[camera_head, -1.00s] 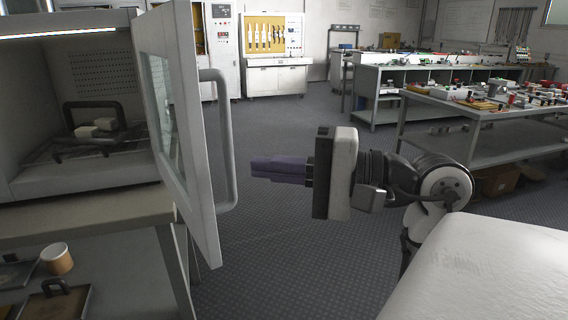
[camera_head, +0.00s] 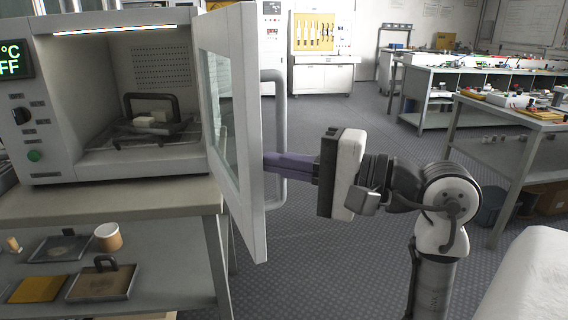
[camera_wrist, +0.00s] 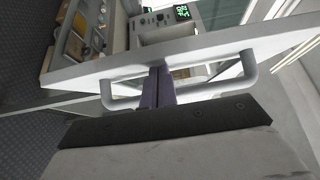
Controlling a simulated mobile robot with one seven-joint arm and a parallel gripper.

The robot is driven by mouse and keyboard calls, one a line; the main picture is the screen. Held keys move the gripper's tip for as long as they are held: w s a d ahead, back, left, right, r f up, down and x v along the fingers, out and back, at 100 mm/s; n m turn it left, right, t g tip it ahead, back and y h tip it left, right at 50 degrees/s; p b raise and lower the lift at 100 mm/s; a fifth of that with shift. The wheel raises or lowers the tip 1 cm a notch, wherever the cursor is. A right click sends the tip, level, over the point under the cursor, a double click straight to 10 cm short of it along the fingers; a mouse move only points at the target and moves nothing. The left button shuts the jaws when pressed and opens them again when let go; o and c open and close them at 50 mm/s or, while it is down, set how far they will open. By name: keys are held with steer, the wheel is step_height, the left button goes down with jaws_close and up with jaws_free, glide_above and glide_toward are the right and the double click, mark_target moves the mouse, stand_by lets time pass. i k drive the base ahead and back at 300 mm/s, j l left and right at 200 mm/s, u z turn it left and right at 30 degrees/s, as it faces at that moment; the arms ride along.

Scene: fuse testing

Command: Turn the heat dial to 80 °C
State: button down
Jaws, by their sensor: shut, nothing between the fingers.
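The heat dial (camera_head: 21,115) is a black knob on the oven's front panel at the far left in the head view. A green display (camera_head: 12,58) above it shows "°C" and "FF", cut by the picture edge. A green button (camera_head: 35,156) sits below the dial. The display also shows in the wrist view (camera_wrist: 182,12). My gripper (camera_head: 268,160) is shut and empty, its purple fingers at the outer side of the open oven door (camera_head: 232,130), close to the door handle (camera_head: 281,135). In the wrist view the fingers (camera_wrist: 157,72) point at the door between the handle's ends.
The oven (camera_head: 120,175) stands on a bench (camera_head: 100,203) with a shelf below holding trays and a brown cup (camera_head: 107,237). A rack with pale blocks (camera_head: 152,120) is inside the oven. Worktables (camera_head: 470,85) stand at the right. Open floor lies between.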

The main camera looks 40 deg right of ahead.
mark_target(21, 115)
steer(key=i+j, duration=0.15)
steer(key=j, duration=0.25)
steer(key=i+j, duration=0.2)
steer(key=j, duration=0.2)
steer(key=i+j, duration=0.15)
steer(key=j, duration=0.25)
steer(key=i+j, duration=0.2)
steer(key=i, duration=0.15)
steer(key=i+j, duration=0.2)
steer(key=i, duration=0.2)
steer(key=k+j, duration=0.1)
steer(key=j, duration=0.4)
